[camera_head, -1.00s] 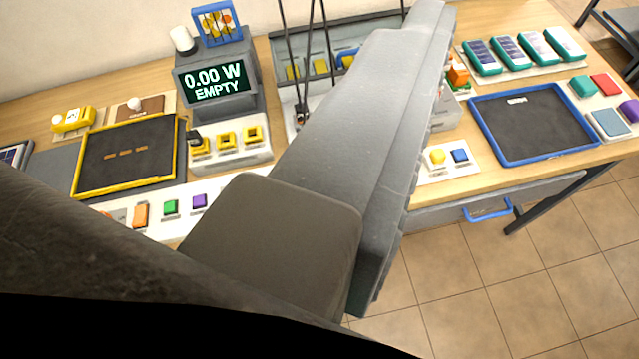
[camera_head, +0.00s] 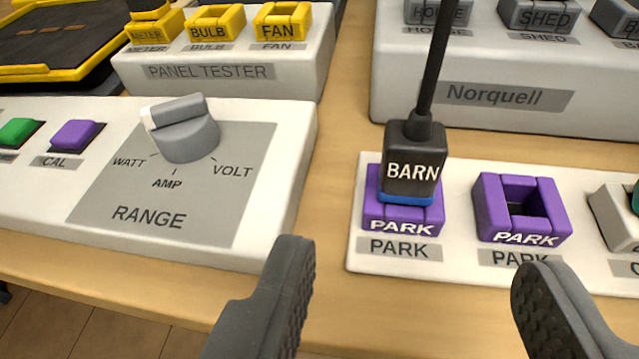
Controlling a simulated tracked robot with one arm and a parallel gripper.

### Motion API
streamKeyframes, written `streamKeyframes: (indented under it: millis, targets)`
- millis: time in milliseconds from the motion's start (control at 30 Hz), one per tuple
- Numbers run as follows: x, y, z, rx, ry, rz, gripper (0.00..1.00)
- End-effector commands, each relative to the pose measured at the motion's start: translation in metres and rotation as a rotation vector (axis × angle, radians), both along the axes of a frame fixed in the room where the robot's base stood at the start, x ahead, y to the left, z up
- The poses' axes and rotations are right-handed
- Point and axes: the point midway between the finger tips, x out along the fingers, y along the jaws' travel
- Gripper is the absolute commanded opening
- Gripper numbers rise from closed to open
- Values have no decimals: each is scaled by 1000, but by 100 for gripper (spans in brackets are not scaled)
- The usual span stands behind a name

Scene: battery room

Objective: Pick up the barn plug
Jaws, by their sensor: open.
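The barn plug (camera_head: 412,162) is a dark grey block with white BARN lettering and a blue band at its base. It sits upright in the left purple PARK socket (camera_head: 375,218), with a black cable rising from its top. My gripper (camera_head: 405,275) is open and empty, its two grey fingers apart at the bottom of the view.
An empty purple PARK socket (camera_head: 521,207) stands right of the plug. The white RANGE panel (camera_head: 285,215) with its grey knob (camera_head: 182,130) is on the left. The Norquell box (camera_head: 415,95) stands behind the plug; the PANEL TESTER (camera_head: 290,75) is at the back left.

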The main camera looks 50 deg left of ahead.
Motion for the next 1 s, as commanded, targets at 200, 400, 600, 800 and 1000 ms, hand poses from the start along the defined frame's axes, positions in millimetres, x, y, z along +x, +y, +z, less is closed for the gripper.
streamKeyframes:
  millis: [200,400,600,800,1000]
  targets:
    - [27,18,-15,-3,-1,2,53]
    - [50,32,-24,0,-3,-1,53]
    - [60,39,-30,-1,0,-2,53]
    - [73,46,-36,-1,-3,-1,53]
    - [92,57,-49,-3,1,1,53]
